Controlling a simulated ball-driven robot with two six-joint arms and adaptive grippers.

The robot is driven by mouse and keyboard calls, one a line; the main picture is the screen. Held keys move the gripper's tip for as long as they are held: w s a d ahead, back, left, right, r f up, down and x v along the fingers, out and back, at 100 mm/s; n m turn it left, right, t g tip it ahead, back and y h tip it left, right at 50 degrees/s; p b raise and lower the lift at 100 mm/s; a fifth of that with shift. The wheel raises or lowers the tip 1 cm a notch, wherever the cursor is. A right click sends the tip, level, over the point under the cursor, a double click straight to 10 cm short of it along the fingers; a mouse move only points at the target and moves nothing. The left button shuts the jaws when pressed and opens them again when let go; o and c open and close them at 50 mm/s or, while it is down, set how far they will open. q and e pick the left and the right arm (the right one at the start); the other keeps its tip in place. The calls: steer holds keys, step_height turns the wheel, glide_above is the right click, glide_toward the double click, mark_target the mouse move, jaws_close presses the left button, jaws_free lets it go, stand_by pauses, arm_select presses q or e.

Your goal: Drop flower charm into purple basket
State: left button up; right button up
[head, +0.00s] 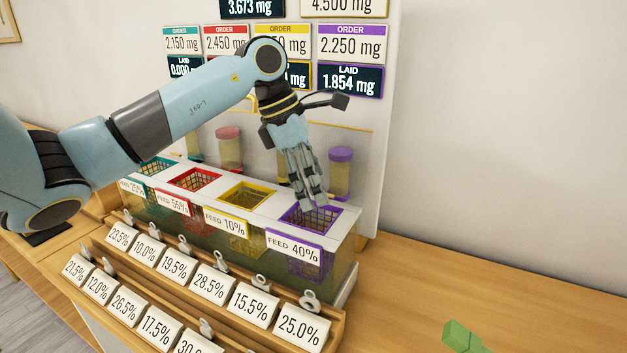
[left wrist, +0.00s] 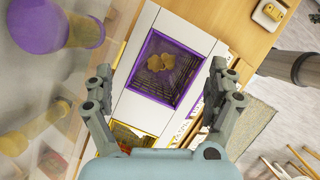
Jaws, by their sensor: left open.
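The purple basket (head: 347,216) is the rightmost of the baskets set in a white-topped stand, behind the "FEED 40%" label. My left gripper (head: 313,202) points down over it, with its fingertips at the opening. In the left wrist view the fingers of my left gripper (left wrist: 160,72) are spread wide, with nothing between the tips. Below them the purple basket (left wrist: 140,60) holds a tan, lobed, flower-like piece (left wrist: 160,62), which looks to be the flower charm; its exact height in the basket is hard to tell. The charm is hidden in the head view. My right gripper is not in view.
Yellow (head: 244,196), red (head: 194,180) and teal baskets stand to the left. A purple-lidded jar (head: 340,172) stands behind the purple basket. A green block (head: 460,337) lies on the otherwise clear right table.

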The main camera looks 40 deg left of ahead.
arm_select(q)
steer(key=v, duration=1.2)
